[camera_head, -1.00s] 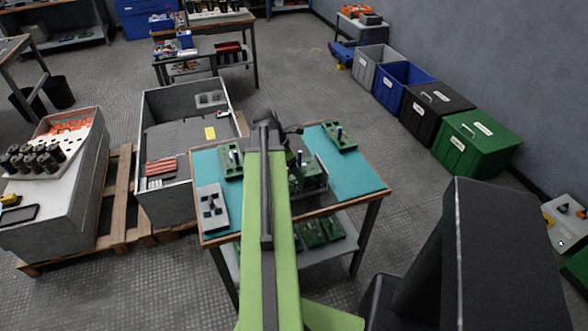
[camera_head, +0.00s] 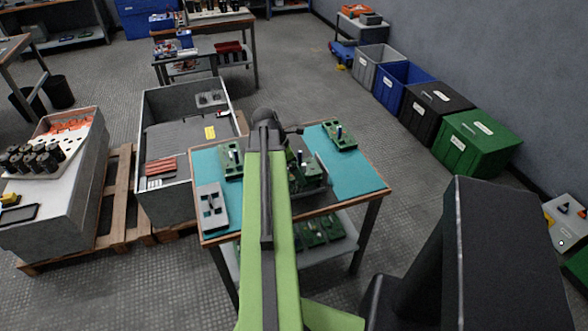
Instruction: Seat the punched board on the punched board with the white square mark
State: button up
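Green punched boards lie on the teal-topped table. One board (camera_head: 340,135) with an upright post is at the back right. Another board (camera_head: 231,160) with a post is at the left, partly behind my arm. A third green board (camera_head: 309,176) shows just right of my arm, near the table's middle. I cannot make out the white square mark on any of them. My green arm reaches over the table and hides its middle. My gripper's fingertips are hidden behind the arm, so what it holds cannot be seen.
A grey plate with dark holes (camera_head: 212,207) lies at the table's front left. More green boards (camera_head: 323,230) sit on the lower shelf. A grey open bin (camera_head: 190,130) stands left of the table. The teal surface (camera_head: 352,178) at the right is clear.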

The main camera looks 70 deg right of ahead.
jog(key=shift+r, duration=0.15)
jog(key=p+v, duration=1.6)
jog(key=v, duration=0.1)
jog(key=shift+a, duration=0.1)
